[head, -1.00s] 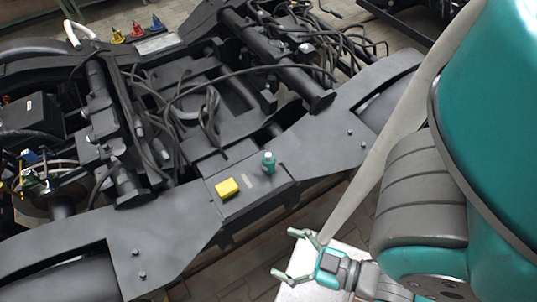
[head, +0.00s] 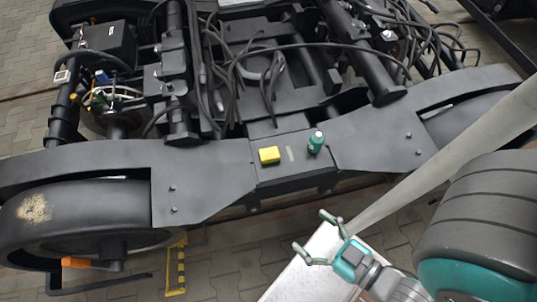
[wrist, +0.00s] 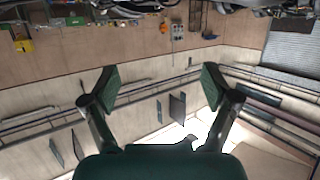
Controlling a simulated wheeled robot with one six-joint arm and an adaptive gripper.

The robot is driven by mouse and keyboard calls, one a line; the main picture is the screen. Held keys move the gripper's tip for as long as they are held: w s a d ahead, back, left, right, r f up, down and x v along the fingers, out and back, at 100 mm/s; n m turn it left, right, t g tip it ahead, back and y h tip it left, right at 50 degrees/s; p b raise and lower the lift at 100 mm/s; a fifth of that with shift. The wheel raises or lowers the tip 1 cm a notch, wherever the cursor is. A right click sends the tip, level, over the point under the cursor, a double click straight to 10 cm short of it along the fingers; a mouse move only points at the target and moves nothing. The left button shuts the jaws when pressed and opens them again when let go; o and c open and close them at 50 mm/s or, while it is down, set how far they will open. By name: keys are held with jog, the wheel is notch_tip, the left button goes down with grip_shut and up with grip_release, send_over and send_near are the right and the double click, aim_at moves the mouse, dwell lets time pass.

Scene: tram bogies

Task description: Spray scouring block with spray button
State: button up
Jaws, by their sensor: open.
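A yellow scouring block (head: 270,155) lies on the flat middle plate of the bogie frame in the head view. A small teal spray bottle (head: 316,142) stands upright on the same plate, to the right of the block and apart from it. The spray button on it is too small to make out. My gripper (head: 317,237) is open and empty, in front of and below the plate, away from both things. In the wrist view, my gripper (wrist: 160,85) shows both fingers spread with nothing between them; block and bottle are not seen there.
The dark bogie frame (head: 200,178) spans the view, with a wheel (head: 90,220) at left and loose cables (head: 240,75) behind the plate. A white surface (head: 305,270) lies under my gripper. A yellow step (head: 176,268) stands at the frame's front. Paved floor lies in front.

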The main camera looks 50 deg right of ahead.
grip_shut()
dwell(1.4)
